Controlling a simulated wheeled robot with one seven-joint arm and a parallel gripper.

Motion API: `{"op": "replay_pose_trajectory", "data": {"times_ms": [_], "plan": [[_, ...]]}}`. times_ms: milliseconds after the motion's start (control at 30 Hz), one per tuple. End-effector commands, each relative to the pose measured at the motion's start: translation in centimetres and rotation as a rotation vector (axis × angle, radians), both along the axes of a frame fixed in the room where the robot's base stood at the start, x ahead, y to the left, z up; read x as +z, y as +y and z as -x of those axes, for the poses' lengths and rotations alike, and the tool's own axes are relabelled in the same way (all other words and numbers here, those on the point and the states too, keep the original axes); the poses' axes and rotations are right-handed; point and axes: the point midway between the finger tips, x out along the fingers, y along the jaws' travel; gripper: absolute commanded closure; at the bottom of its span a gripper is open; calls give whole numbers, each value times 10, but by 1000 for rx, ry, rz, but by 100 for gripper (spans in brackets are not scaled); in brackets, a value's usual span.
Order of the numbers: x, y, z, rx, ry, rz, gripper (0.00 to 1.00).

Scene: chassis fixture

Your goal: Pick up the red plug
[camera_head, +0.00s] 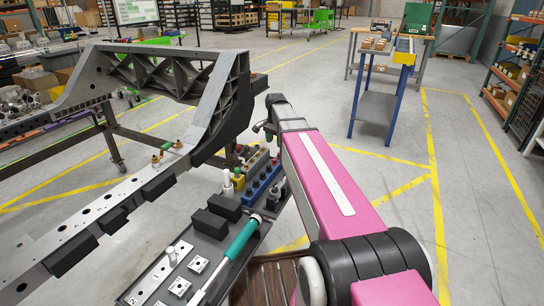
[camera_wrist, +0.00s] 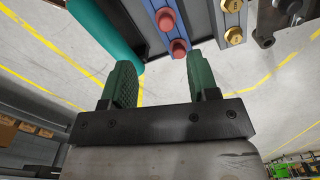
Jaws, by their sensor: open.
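Two red plugs show in the wrist view, both seated in a blue strip: one (camera_wrist: 165,18) is farther up the picture, and the other red plug (camera_wrist: 178,47) is nearer my fingers. The blue strip (camera_wrist: 157,5) runs toward the top of the picture; a blue block (camera_head: 262,182) also shows in the head view on the tray. My gripper (camera_wrist: 158,76) is open, with green fingers apart and nothing between them. The nearer plug appears just beyond the fingertips, toward the right finger; contact cannot be seen. In the head view my arm hides the gripper's fingers.
A teal-handled tool (camera_head: 241,240) lies along the tray, and its handle (camera_wrist: 103,35) is left of the plugs in the wrist view. Brass bolts (camera_wrist: 235,36) stand to their right. Black blocks (camera_head: 210,222) and a large grey chassis frame (camera_head: 225,100) are nearby.

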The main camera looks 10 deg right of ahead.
Motion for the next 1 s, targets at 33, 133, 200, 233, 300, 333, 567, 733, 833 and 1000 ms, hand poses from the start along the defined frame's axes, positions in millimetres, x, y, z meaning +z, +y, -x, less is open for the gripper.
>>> {"op": "replay_pose_trajectory", "data": {"times_ms": [33,133,200,233,300,333,567,733,833,1000], "plan": [[-1,0,0,0,0,0,46],[-5,0,1,0,1,0,46],[-11,0,0,1,1,0,46],[-14,0,0,1,2,0,46],[-23,0,0,1,1,0,46],[-27,0,0,1,1,0,46],[-54,0,0,1,1,0,46],[-62,0,-2,1,0,0,46],[-72,1,-3,1,1,1,46],[-96,1,-5,1,1,0,46]]}}
